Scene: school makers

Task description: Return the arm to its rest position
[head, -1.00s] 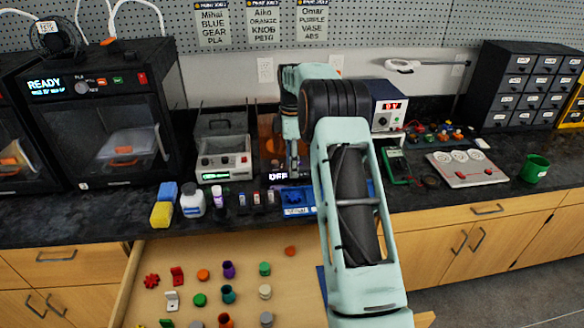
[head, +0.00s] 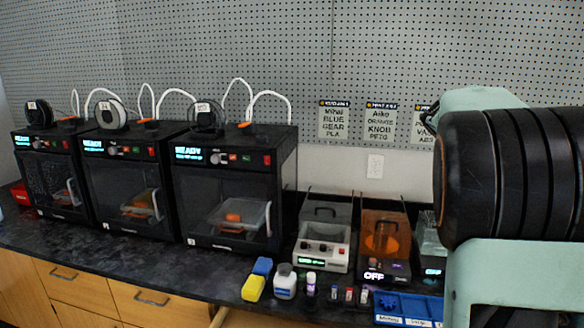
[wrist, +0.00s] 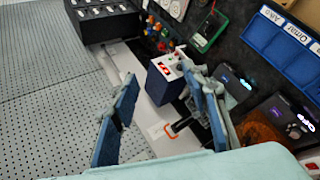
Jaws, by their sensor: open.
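My arm (head: 510,200) fills the right side of the head view, with a black ribbed joint and pale green links, and hides the bench behind it. My gripper (wrist: 160,82) shows in the wrist view with two blue-padded fingers spread apart. Nothing is held between them. Behind the fingers lie a blue and white power box (wrist: 163,82) and the wall, seen tilted. The gripper does not show in the head view.
Black 3D printers (head: 235,190) stand on the dark bench (head: 130,262) at left. A grey machine (head: 323,240) and an orange-windowed one (head: 384,240) stand right of them.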

